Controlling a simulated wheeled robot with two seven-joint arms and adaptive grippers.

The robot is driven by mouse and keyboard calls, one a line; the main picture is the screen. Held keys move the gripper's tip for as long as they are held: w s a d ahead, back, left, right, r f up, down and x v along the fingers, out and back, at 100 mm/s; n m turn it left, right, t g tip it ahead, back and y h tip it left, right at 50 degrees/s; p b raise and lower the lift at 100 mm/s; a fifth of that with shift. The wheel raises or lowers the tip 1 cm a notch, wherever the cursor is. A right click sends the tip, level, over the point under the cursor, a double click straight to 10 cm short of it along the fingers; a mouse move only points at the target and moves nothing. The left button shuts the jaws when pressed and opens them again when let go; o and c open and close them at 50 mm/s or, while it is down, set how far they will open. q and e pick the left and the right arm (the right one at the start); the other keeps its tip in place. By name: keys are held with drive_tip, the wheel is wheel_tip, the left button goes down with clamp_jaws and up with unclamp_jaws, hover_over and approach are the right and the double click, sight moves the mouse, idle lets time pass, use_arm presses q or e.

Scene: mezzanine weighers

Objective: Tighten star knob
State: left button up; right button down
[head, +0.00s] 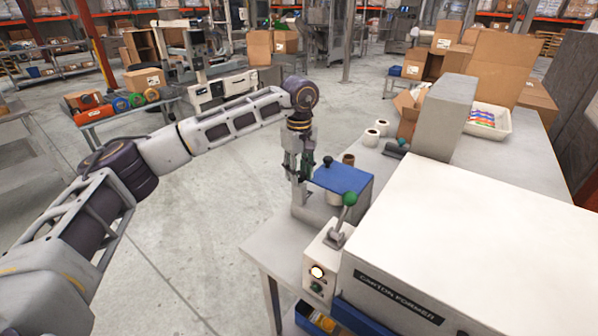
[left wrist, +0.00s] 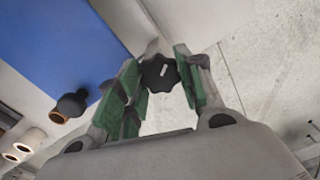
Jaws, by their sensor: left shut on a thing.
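The black star knob (left wrist: 158,74) with a white mark on its face shows in the left wrist view, between the two green-padded fingers of my left gripper (left wrist: 157,66). The gripper is shut on the knob. In the head view my left gripper (head: 298,172) points down at the left side of the blue-topped device (head: 343,178), and the star knob cannot be made out there. The blue top also shows in the left wrist view (left wrist: 65,40). My right gripper is not in view.
A small round black knob (head: 328,160) stands by the blue top. A lever with a green ball (head: 349,198) rises just in front. The white carton former (head: 470,240) fills the right foreground. Open floor is to the left.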

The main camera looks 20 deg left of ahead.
use_arm(q)
drive_tip(key=o, duration=1)
drive_tip(key=shift+r, duration=0.1)
drive_tip(key=shift+r, duration=5.9)
